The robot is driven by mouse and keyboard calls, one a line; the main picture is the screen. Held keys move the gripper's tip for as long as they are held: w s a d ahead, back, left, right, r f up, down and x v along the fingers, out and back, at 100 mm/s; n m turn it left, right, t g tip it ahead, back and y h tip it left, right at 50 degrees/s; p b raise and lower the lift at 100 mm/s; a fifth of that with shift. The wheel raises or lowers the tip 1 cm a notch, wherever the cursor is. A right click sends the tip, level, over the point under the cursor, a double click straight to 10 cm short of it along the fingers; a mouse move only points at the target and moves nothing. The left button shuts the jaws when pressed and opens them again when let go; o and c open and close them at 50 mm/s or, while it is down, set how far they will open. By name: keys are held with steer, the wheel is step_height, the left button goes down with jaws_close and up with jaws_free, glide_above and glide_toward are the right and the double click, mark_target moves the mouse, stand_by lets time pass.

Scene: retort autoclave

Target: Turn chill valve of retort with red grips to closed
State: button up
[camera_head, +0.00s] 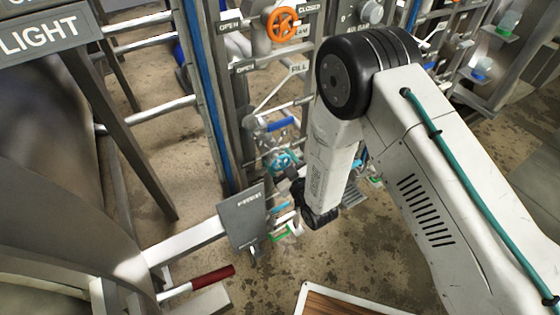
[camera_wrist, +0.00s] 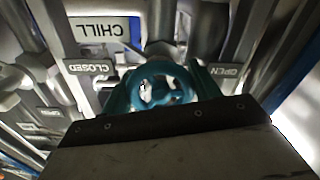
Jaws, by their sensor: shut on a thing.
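The chill valve is a teal handwheel (camera_wrist: 181,97) below a CHILL sign (camera_wrist: 100,29) that appears upside down in the wrist view. A CLOSED label (camera_wrist: 89,68) is to its left and an OPEN label (camera_wrist: 227,71) to its right in that view. My gripper (camera_wrist: 160,90) is shut on the wheel, with a finger at each side of it. In the head view the wheel (camera_head: 284,160) shows low on the pipe panel, partly hidden by my wrist. A red grip (camera_head: 212,278) is on the retort at lower left.
An orange handwheel (camera_head: 283,25) and a blue lever (camera_head: 281,124) are on the same panel above. A grey plate (camera_head: 243,217) on a bar stands left of my wrist. A blue upright (camera_head: 205,90) runs beside the panel.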

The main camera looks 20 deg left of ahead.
steer(key=m, duration=0.6)
steer(key=shift+s+a, duration=0.1)
steer(key=m, duration=0.7)
steer(key=shift+m, duration=0.4)
steer(key=m, duration=0.5)
steer(key=shift+s+r, duration=0.1)
steer(key=shift+m, duration=2.5)
steer(key=o, duration=1)
steer(key=shift+c, duration=0.2)
